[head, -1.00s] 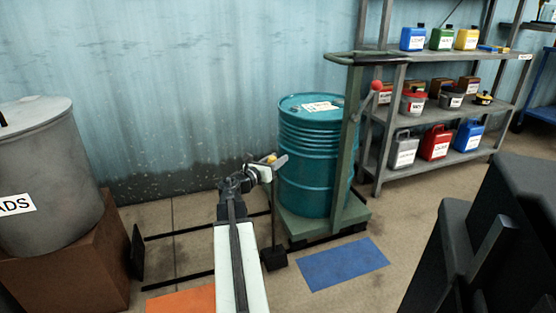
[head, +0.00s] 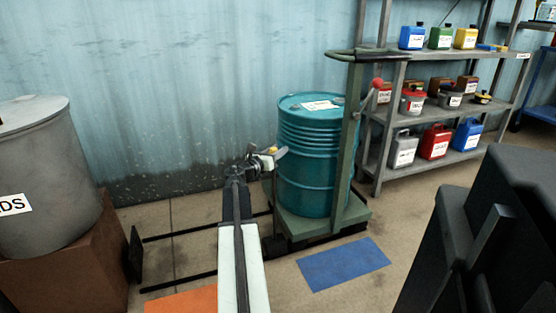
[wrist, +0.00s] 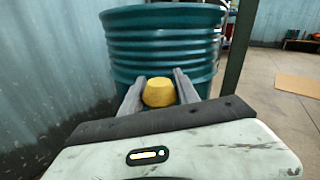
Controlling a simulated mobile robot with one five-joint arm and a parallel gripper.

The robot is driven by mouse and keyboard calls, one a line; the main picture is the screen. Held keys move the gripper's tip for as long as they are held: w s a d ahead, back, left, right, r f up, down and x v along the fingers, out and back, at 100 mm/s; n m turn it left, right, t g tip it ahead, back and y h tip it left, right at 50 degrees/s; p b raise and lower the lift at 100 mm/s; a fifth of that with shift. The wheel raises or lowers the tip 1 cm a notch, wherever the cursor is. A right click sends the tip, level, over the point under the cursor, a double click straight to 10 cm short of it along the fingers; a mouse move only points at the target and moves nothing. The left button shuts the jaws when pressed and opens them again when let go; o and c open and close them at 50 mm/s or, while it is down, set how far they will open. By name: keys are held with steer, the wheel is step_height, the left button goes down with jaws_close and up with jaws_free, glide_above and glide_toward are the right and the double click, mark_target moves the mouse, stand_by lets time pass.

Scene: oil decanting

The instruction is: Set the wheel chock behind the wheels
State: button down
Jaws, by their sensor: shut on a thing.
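My gripper (head: 270,157) is shut on a small yellow block, likely the wheel chock (wrist: 158,92). Its two grey fingers stand on either side of it in the wrist view. In the head view only a bit of yellow (head: 272,150) shows at the fingertips. They are beside the left side of the teal drum (head: 313,165), above the floor. The drum stands on a green trolley (head: 356,215) with an upright post and handle. The trolley's wheels are low, dark and mostly hidden; I cannot make them out clearly.
A black floor frame (head: 180,284) lies left of the trolley, with an upright black plate. A blue mat (head: 343,264) and an orange mat (head: 183,301) lie on the floor. A grey drum (head: 45,175) stands at left on a brown box. A shelf (head: 400,120) is behind at right.

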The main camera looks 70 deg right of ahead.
steer(key=shift+s+f+b, duration=0.1)
steer(key=shift+f+b, duration=1.05)
steer(key=shift+f, duration=0.3)
steer(key=shift+f, duration=0.15)
steer(key=c, duration=0.9)
jaws_free()
steer(key=v, duration=1.2)
steer(key=shift+r, duration=0.25)
